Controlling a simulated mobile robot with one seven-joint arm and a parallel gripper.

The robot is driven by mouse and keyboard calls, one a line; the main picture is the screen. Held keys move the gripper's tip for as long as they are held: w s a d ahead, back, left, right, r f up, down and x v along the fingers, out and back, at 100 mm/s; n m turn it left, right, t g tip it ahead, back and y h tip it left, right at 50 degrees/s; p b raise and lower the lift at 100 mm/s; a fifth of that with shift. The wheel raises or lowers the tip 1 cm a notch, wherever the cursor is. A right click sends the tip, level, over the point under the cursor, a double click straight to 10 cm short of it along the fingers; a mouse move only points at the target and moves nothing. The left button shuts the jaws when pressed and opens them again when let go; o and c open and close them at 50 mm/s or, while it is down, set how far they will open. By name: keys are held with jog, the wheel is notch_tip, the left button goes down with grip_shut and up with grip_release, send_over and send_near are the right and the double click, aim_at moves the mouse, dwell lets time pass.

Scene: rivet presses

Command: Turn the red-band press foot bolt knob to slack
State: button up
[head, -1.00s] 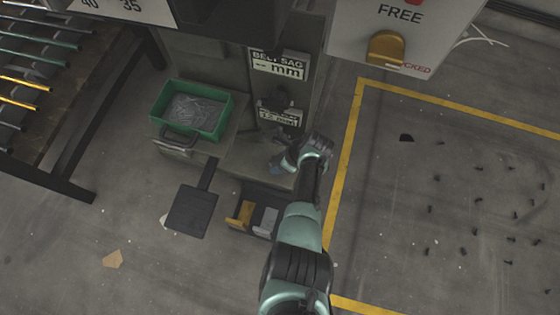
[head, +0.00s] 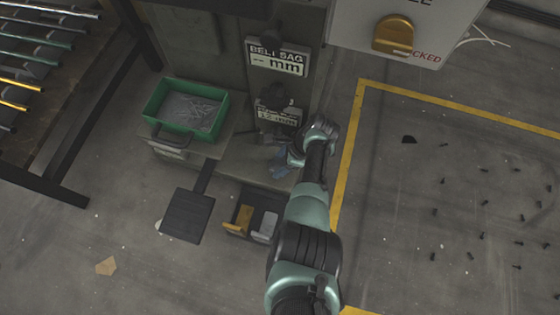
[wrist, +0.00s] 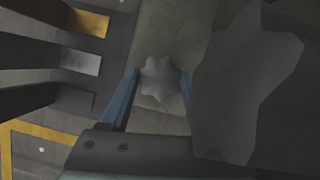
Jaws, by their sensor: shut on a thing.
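My gripper (head: 278,168) is low at the front of the press (head: 225,55), beside its foot, with my arm reaching in from below. In the wrist view, its two blue fingers stand on either side of a small pale grey star-shaped knob (wrist: 160,80) and are shut on it. This knob is hidden by my gripper in the head view. A larger dark star-shaped knob (wrist: 240,85) fills the right of the wrist view, close to the camera. I see no red band in these frames.
A green bin (head: 188,108) of rivets stands left of my gripper. A black pedal (head: 187,215) and a tray with yellow and grey blocks (head: 238,230) lie in front. A box with a yellow knob (head: 393,36) overhangs at upper right. Floor at right is open, with scattered bits.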

jog(key=o, duration=1.4)
jog(key=shift+c, duration=0.2)
